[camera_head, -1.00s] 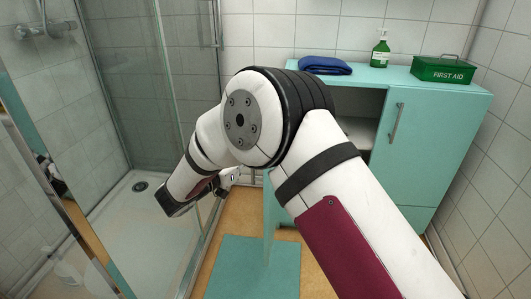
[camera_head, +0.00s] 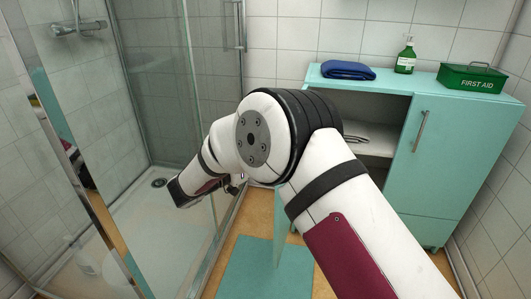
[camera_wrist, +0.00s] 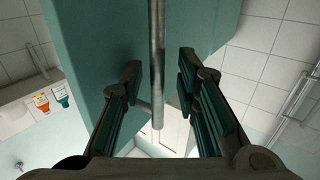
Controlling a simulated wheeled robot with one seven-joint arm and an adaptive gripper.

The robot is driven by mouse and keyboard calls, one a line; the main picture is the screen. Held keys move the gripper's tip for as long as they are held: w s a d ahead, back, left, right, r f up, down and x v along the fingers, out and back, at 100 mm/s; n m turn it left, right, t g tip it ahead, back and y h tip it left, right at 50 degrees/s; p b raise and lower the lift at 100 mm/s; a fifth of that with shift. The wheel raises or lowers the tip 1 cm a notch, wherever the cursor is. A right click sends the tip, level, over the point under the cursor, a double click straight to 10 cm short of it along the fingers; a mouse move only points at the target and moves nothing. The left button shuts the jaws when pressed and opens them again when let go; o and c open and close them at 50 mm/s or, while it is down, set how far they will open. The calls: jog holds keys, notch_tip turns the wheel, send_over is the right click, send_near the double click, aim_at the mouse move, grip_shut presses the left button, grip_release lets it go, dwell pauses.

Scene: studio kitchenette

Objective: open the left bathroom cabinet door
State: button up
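The cabinet (camera_head: 450,150) is turquoise and stands at the right. Its left door (camera_head: 282,232) is swung far out and shows nearly edge-on, partly behind my arm. The left compartment (camera_head: 375,137) is exposed, with a pale shelf inside. In the wrist view the turquoise door (camera_wrist: 90,50) fills the upper middle, with its metal bar handle (camera_wrist: 157,35) running down the centre. My gripper (camera_wrist: 158,78) is open, with one finger on each side of the handle and gaps between. In the head view my gripper (camera_head: 237,184) is small and partly hidden by my arm.
The right door (camera_head: 440,165) is shut. A blue towel (camera_head: 347,70), a green bottle (camera_head: 405,58) and a first aid box (camera_head: 471,78) stand on top. The glass shower enclosure (camera_head: 165,90) is close on the left. A turquoise mat (camera_head: 250,270) lies on the floor.

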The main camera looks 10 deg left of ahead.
jog(key=v, duration=1.2)
dwell(0.3)
